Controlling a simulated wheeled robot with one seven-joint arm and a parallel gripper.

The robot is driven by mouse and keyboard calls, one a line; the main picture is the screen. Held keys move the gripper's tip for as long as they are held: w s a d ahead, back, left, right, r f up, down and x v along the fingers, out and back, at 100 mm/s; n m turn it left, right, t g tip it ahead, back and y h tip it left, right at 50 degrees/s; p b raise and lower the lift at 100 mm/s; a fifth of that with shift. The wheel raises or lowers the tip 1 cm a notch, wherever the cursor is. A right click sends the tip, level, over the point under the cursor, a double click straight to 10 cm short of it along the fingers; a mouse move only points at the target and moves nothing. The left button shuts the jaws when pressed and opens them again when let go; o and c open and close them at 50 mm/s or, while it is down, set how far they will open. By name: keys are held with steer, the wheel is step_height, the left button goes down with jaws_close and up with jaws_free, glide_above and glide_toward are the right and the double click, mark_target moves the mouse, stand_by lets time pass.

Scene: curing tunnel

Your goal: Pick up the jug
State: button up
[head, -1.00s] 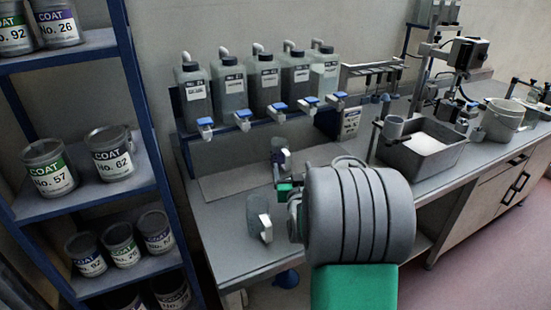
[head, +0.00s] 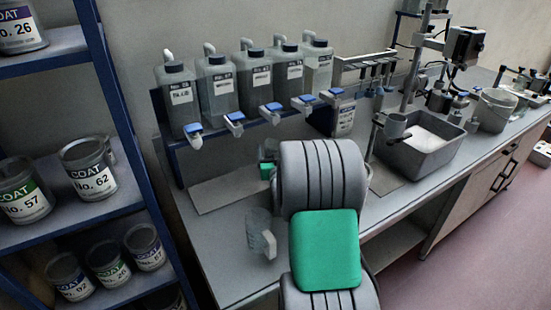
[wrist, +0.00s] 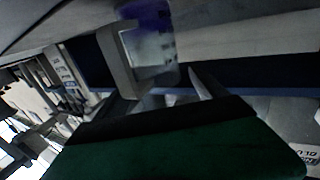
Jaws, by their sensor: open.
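A clear jug with a purple upper part (wrist: 158,48) and a pale square handle shows at the top middle of the wrist view. My gripper (wrist: 168,92) is open, with its fingertips close to this jug's lower edge. I cannot tell whether they touch it. In the head view my gripper (head: 267,160) is over the back of the bench below the dispensers, partly hidden by my arm. That jug is not clearly visible there. Another clear grey jug (head: 257,228) with a white handle stands upright nearer the bench's front edge, left of my arm.
A row of dispenser bottles (head: 255,82) with blue-topped taps stands above the bench (head: 228,262). A blue shelf rack (head: 118,90) with paint cans is on the left. A grey tub (head: 398,158) and a white bucket (head: 492,112) stand on the right.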

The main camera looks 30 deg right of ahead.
steer(key=shift+x, duration=1.05)
jaws_close()
